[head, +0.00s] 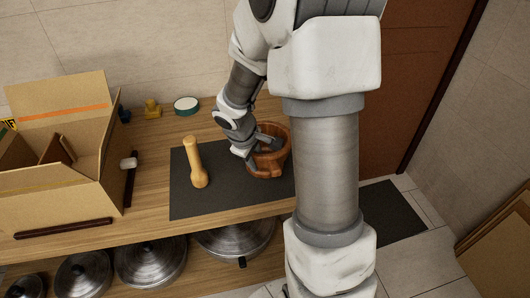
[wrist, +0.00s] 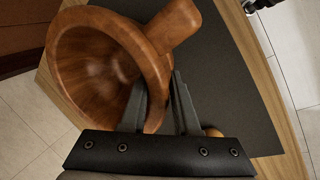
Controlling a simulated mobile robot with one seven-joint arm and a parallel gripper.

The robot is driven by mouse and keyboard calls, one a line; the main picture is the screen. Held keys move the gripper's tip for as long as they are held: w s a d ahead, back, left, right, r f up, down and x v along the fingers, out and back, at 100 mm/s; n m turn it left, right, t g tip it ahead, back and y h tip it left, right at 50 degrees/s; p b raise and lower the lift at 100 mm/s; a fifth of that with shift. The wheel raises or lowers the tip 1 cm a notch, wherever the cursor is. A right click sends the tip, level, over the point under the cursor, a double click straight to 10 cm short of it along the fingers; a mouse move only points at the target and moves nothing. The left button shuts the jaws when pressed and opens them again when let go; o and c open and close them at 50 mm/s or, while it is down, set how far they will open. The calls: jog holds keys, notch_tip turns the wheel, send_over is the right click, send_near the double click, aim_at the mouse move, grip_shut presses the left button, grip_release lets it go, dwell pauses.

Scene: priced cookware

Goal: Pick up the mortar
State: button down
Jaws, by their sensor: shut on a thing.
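The mortar (head: 277,160) is a reddish-brown wooden bowl at the right end of the dark mat (head: 225,205) in the head view. In the wrist view the mortar (wrist: 85,60) shows its hollow inside and a stubby wooden projection at upper right. My gripper (head: 250,155) is shut on the mortar's wall. In the wrist view one finger of my gripper (wrist: 160,100) is inside the bowl and the other outside. I cannot tell whether the mortar touches the mat. My arm hides part of the surroundings in the head view.
An open cardboard box (head: 60,200) is on the wooden counter (head: 150,175) at left. A green-rimmed round item (head: 186,104) sits at the back. Metal lids (head: 150,262) lie on the shelf below.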

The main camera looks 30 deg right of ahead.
jog(key=shift+r, duration=0.15)
notch_tip(320, 180, up, 4)
jog(key=shift+w+f+p, duration=0.1)
jog(key=shift+p, duration=0.8)
jog(key=s+a+r+p, duration=0.2)
jog(key=s+r, duration=0.4)
jog(key=s, duration=0.5)
jog(key=shift+s+r+p, duration=0.35)
jog(key=shift+r, duration=0.05)
